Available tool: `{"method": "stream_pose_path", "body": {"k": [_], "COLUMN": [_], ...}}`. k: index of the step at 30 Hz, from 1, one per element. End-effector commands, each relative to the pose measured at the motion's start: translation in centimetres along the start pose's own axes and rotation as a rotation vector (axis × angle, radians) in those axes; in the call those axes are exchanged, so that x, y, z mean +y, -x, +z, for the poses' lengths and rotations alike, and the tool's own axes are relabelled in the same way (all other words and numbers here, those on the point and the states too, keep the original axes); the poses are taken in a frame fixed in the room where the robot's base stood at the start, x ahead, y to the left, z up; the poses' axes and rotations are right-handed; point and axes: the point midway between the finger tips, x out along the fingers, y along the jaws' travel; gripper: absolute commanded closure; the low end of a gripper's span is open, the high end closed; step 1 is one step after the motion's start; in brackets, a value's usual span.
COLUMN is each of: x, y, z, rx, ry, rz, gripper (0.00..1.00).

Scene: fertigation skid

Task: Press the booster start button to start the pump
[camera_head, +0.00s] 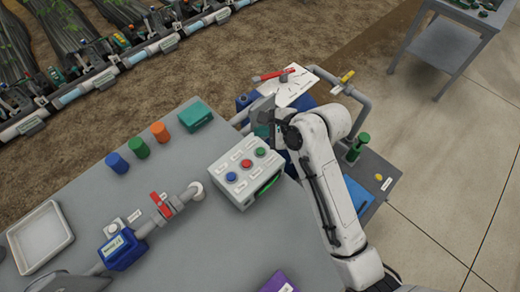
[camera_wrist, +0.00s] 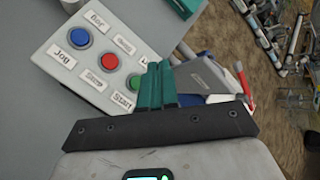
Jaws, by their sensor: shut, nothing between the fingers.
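The light grey control box (camera_head: 240,194) stands on the grey bench with blue, red and green buttons in a row. In the wrist view the box (camera_wrist: 43,55) has labels reading Jog by the blue button (camera_wrist: 79,38), Stop by the red button (camera_wrist: 108,61) and Start by the green button (camera_wrist: 135,82). The green button also shows in the head view (camera_head: 260,152). My gripper (camera_wrist: 159,66) is shut and empty, its teal fingers just right of the green button and partly in front of the box edge. I cannot tell its height over the box.
A pipe with a red-handled valve (camera_head: 162,205) and a blue meter (camera_head: 122,250) lie left of the box. Blue, green and orange (camera_head: 159,132) cylinders and a teal case (camera_head: 195,116) stand behind. A white tray (camera_head: 40,238) is far left.

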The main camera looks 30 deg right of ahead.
Motion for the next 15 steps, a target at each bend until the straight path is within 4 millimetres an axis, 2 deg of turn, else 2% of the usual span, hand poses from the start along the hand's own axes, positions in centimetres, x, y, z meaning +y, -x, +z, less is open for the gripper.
{"method": "stream_pose_path", "body": {"k": [6, 15], "x": [1.6, 3.0], "y": [-2.2, -4.0], "z": [-1.6, -2.9], "rx": [0.0, 0.0], "ry": [0.0, -0.001], "rz": [0.0, 0.002], "gripper": [1.0, 1.0]}}
